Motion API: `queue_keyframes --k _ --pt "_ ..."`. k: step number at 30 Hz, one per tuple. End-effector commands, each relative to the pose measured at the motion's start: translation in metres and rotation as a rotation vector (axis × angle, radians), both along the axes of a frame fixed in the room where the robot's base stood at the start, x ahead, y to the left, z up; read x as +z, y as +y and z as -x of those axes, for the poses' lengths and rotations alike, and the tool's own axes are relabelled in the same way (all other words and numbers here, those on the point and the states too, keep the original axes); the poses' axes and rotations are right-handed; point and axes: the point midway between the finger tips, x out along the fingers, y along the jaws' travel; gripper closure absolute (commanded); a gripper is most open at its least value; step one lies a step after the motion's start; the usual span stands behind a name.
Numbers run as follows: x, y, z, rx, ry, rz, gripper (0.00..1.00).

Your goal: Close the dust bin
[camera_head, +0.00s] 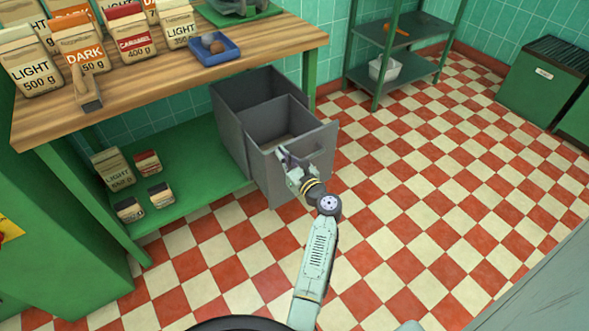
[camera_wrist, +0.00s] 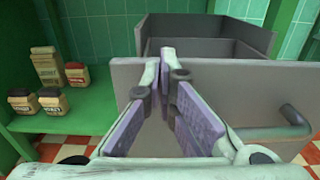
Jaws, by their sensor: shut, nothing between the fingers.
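The dust bin (camera_head: 262,179) is a grey pull-out bin under the wooden counter at the centre of the head view. Its drawer stands pulled out toward me, and its open top shows an empty inside. In the wrist view its grey front panel (camera_wrist: 230,78) fills the middle, with a bar handle (camera_wrist: 285,124) at the right. My gripper (camera_head: 283,153) is at the front panel, left of the handle. It also shows in the wrist view (camera_wrist: 164,58), with its fingertips together, empty, near the panel's top edge. I cannot tell whether they touch the panel.
The wooden counter (camera_head: 150,88) above holds several coffee bags and a blue tray (camera_head: 213,50). A green lower shelf (camera_head: 185,185) with small bags lies left of the bin. Checkered floor (camera_head: 430,200) is free to the right. A green rack (camera_head: 400,72) stands behind.

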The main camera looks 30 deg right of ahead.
Motion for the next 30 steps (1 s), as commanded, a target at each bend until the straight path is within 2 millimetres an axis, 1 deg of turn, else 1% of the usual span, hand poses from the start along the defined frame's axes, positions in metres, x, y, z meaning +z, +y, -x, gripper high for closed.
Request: queue_keyframes --k 1,6,9,12,15,18,21,30 --pt "0.0 0.003 -0.019 0.007 -0.002 0.002 1.0" --pt "-0.002 0.007 -0.07 0.004 -0.002 0.002 1.0" --pt "-0.003 0.009 -0.097 0.003 -0.002 0.001 1.0" --pt "-0.003 0.01 -0.119 0.003 -0.002 0.002 1.0" --pt "-0.003 0.011 -0.136 0.002 -0.001 0.001 1.0" --pt "-0.002 0.012 -0.148 0.002 -0.001 0.001 1.0" --pt "-0.002 0.012 -0.155 0.0 0.0 0.0 1.0" --pt "0.002 0.012 -0.16 -0.002 -0.002 0.003 1.0"
